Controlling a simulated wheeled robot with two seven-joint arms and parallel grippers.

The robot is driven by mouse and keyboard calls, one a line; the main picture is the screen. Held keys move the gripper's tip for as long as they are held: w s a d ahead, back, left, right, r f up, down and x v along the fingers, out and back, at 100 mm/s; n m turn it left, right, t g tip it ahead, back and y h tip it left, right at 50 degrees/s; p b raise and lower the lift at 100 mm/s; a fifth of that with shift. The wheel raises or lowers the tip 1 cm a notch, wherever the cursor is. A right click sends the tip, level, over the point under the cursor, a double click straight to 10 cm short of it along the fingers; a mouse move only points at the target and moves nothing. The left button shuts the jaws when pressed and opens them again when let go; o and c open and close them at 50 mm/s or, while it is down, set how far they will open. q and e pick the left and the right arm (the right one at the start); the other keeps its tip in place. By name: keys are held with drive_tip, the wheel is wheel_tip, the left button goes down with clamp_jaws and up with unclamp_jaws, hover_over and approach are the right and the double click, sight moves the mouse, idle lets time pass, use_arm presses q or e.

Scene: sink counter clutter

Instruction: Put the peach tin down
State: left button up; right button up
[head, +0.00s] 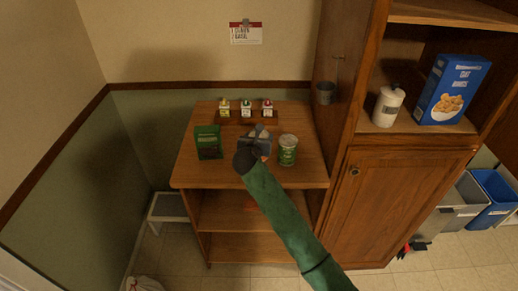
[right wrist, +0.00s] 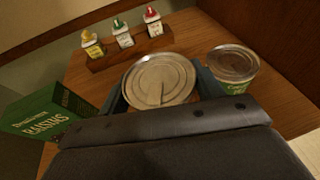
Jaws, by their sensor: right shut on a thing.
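My right gripper (head: 256,144) is over the top of the wooden stand, shut on a round tin. In the right wrist view the tin's metal lid (right wrist: 160,79) shows between the two fingers of the right gripper (right wrist: 163,88). This appears to be the peach tin; its label is mostly hidden by the gripper. It looks upright, at or just above the wooden top (head: 197,176); I cannot tell whether it touches. My left gripper is not in view.
A green raisins box (head: 208,142) stands left of the tin and a green can (head: 288,150) stands to its right. Behind is a wooden rack with several small bottles (head: 246,110). A tall cabinet (head: 345,80) borders the right side. The front strip of the top is clear.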

sight(251, 133)
wheel_tip(251, 133, up, 5)
drive_tip(key=shift+w+r+b, duration=0.1)
drive_tip(key=shift+b, duration=0.6)
drive_tip(key=w+d+r, duration=0.2)
drive_tip(key=shift+d, duration=0.3)
drive_tip(key=a+n+y, duration=0.1)
drive_tip(key=f+n+y, duration=0.1)
drive_tip(key=shift+w+a+f+y+b, duration=0.2)
drive_tip(key=shift+w+a+y+b, duration=0.1)
drive_tip(key=shift+w+a+y, duration=0.1)
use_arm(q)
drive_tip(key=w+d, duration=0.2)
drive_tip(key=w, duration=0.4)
use_arm(e)
drive_tip(key=a+f+y+p, duration=0.1)
drive_tip(key=f, duration=0.1)
drive_tip(key=a+f+n+y, duration=0.1)
drive_tip(key=a+f+n+p, duration=0.1)
drive_tip(key=f, duration=0.1)
drive_tip(key=shift+s+a+f+y+p, duration=0.3)
drive_tip(key=shift+a+f+y, duration=0.05)
drive_tip(key=shift+a+y, duration=0.05)
wheel_tip(251, 133, down, 4)
drive_tip(key=shift+f+p, duration=0.25)
drive_tip(key=shift+p, duration=0.6)
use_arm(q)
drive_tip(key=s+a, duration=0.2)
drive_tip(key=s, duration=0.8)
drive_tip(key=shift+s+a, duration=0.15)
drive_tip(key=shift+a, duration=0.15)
